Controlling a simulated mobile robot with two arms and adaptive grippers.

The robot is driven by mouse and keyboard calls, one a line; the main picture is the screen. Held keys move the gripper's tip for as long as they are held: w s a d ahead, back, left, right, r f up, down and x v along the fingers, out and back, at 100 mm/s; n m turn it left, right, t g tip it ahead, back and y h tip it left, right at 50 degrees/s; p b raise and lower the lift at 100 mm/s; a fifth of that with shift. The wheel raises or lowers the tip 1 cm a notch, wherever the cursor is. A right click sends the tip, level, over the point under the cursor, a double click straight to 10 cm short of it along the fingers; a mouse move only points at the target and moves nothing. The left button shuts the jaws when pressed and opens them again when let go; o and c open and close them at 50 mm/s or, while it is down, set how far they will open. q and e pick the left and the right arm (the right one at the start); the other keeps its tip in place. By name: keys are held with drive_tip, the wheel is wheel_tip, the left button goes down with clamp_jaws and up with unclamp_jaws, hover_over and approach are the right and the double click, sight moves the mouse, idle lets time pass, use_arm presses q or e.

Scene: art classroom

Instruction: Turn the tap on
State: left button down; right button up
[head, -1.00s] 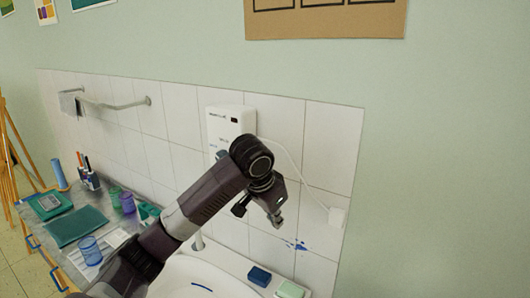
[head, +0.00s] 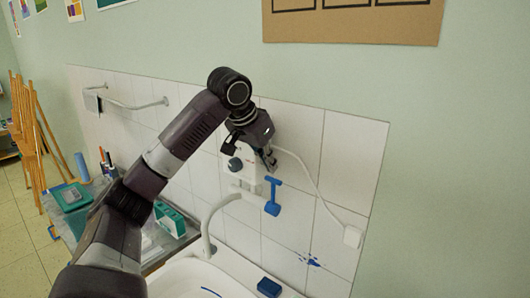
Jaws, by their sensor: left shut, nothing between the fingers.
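The tap has a pale curved spout (head: 208,226) over the white sink (head: 190,275). A blue lever (head: 272,202) hangs at the spout's upper right, beside the white wall unit (head: 246,180). My left gripper (head: 270,163) is shut and empty, pointing down, just above the blue lever in the picture. I cannot tell whether it touches the lever. The gripper and arm hide the upper part of the wall unit. No water shows at the spout. My right gripper is out of view.
A blue block (head: 269,287) lies on the sink's rim. A white cable runs from the wall unit to a socket box (head: 352,236) on the tiles. A green-and-white box (head: 170,218) stands on the counter at left. A towel rail (head: 135,106) is on the wall.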

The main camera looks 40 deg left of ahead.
sight(265, 179)
use_arm(q)
drive_tip(key=f+t+b, duration=0.1)
drive_tip(key=b, duration=0.3)
drive_tip(key=s+f+t+b, duration=0.1)
drive_tip(key=b, duration=0.3)
drive_tip(key=f+t+b, duration=0.1)
drive_tip(key=b, duration=0.3)
drive_tip(key=shift+s+d+f, duration=0.1)
drive_tip(key=shift+s+f, duration=0.2)
drive_tip(key=shift+s, duration=0.1)
drive_tip(key=shift+s+r+t+b, duration=0.3)
drive_tip(key=shift+r+t+b, duration=0.05)
drive_tip(key=shift+t+b, duration=0.15)
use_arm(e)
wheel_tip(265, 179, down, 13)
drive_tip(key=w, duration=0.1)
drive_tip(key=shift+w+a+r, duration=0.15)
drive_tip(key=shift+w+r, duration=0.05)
